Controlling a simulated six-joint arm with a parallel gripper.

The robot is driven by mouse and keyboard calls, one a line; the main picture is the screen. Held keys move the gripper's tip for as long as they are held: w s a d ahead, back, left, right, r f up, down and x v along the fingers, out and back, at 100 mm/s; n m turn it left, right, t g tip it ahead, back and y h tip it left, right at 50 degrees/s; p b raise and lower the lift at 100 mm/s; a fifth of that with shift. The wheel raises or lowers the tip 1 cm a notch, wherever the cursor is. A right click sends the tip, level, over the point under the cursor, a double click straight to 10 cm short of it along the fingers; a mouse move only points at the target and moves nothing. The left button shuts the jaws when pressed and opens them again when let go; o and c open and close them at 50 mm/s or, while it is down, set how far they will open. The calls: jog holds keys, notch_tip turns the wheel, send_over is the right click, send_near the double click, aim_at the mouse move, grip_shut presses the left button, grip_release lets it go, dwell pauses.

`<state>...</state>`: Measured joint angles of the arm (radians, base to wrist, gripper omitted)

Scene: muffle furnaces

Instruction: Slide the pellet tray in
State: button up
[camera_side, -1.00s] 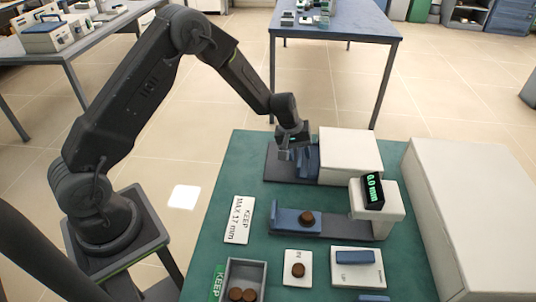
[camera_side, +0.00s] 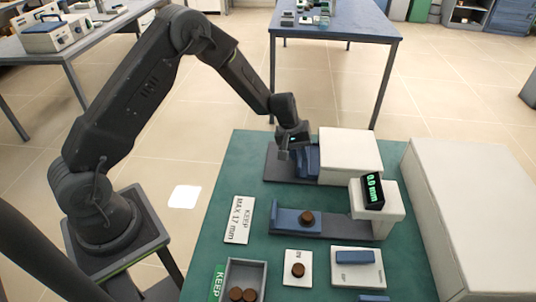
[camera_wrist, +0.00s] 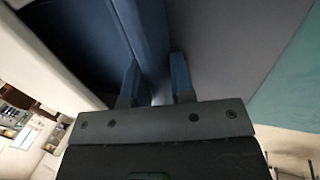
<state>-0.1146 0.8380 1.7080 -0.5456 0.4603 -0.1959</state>
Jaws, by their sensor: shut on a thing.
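My gripper (camera_side: 290,146) is at the left end of the rear device, low over its dark base. In the wrist view my gripper (camera_wrist: 156,82) is shut on an upright blue plate (camera_wrist: 150,35), one finger on each side. The plate appears to belong to the blue tray (camera_side: 312,160), which sits at the left opening of the white housing (camera_side: 350,155). The gripper partly hides this tray in the side view, and I cannot tell whether a pellet lies in it.
In front, another blue tray (camera_side: 286,220) holds a brown pellet (camera_side: 306,218) beside a gauge display (camera_side: 373,190) reading 0.0 mm. A grey bin (camera_side: 263,268) holds brown pellets. A long white box (camera_side: 465,215) stands at the right.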

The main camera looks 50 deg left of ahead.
jog(key=shift+s+d+f, duration=0.15)
jog(key=shift+f, duration=0.15)
jog(key=shift+w+d, duration=0.8)
jog(key=shift+d, duration=0.05)
jog(key=o, duration=0.5)
jog(key=shift+w+r, duration=0.15)
jog(key=shift+r, duration=1.95)
jog(key=shift+a+r, duration=0.1)
jog(key=shift+r, duration=1.55)
